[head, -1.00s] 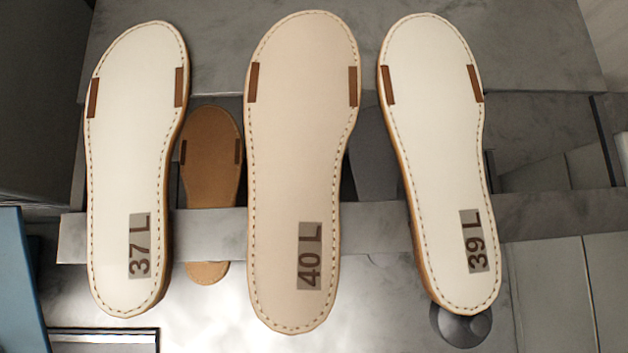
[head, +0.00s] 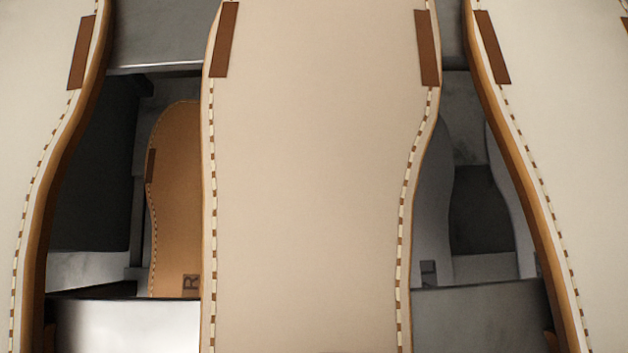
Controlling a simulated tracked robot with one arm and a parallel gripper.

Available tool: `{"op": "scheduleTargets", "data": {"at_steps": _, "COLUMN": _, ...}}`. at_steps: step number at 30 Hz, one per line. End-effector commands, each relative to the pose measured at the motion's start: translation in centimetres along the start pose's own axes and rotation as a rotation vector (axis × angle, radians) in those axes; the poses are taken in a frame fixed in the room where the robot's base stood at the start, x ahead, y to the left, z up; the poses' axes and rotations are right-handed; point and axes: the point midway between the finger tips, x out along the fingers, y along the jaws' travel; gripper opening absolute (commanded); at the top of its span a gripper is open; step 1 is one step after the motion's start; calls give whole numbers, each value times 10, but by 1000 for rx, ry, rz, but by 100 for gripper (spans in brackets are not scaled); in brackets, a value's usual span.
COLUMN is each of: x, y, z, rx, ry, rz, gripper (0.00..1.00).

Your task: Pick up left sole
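Three pale stitched soles fill the head view, close up and cut off by its edges. The middle sole (head: 310,180) is beige with brown tabs at both sides. The left sole (head: 35,90) shows only its right part, with one brown tab and a tan side edge. The right sole (head: 575,130) shows mainly its left part. The size labels are out of view now; a second ago they read 37 L, 40 L and 39 L from left to right. My gripper is not in view.
A grey metal bar shows between the soles at lower left (head: 125,325) and lower right (head: 480,320). A brown sole marked R (head: 178,200) is lower down behind the gap. Grey sole shapes (head: 432,200) show behind the right gap. The gaps between soles are narrow.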

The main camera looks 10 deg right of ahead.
Motion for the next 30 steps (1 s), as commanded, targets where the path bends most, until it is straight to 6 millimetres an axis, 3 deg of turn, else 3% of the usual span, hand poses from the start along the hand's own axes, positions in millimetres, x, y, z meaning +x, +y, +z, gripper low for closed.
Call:
{"op": "scheduleTargets", "data": {"at_steps": 8, "x": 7, "y": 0, "z": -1, "rx": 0, "ry": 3, "rz": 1, "gripper": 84}}
{"op": "scheduleTargets", "data": {"at_steps": 14, "x": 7, "y": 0, "z": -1, "rx": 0, "ry": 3, "rz": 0, "gripper": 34}}
{"op": "scheduleTargets", "data": {"at_steps": 30, "x": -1, "y": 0, "z": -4, "rx": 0, "ry": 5, "rz": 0, "gripper": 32}}
